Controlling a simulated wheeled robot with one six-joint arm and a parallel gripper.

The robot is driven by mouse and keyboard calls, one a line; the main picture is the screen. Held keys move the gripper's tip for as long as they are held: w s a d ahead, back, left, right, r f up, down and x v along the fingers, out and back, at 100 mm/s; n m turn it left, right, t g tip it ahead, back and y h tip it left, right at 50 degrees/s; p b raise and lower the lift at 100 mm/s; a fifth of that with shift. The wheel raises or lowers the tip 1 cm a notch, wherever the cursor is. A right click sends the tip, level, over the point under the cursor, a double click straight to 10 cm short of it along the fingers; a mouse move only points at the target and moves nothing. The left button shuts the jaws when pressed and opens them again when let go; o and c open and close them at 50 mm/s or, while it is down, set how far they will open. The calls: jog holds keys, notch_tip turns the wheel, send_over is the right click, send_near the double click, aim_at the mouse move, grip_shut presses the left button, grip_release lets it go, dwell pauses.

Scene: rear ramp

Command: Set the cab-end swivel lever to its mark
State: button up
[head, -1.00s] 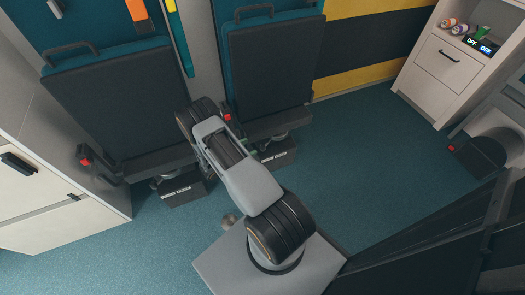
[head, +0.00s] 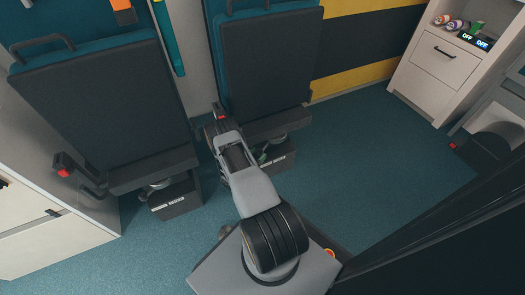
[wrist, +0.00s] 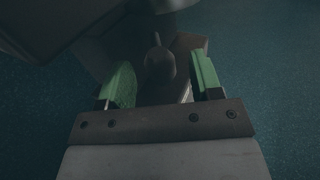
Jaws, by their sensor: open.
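In the wrist view my gripper (wrist: 163,82) is open, with one green-padded finger on each side. A dark, round-ended stub (wrist: 158,62), which looks like a swivel lever, stands between the fingers with space on both sides. I cannot see contact or any mark there. In the head view my gripper (head: 263,158) is mostly hidden by my arm, low at the base box (head: 279,162) under the right seat (head: 266,68). The left seat (head: 98,115) has a similar base box (head: 176,200) with a pale label. The frames do not show which seat is the cab-end one.
A white cabinet (head: 437,65) with a drawer and an open shelf stands at the far right. Another pale cabinet (head: 40,225) is at the left. Both seats have red-tipped parts at their sides. Blue floor (head: 385,170) is clear to the right of the seats.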

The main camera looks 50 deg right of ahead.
jog(key=shift+w+d+b, duration=0.2)
jog(key=shift+d+b, duration=0.3)
jog(key=shift+d, duration=1.7)
grip_shut()
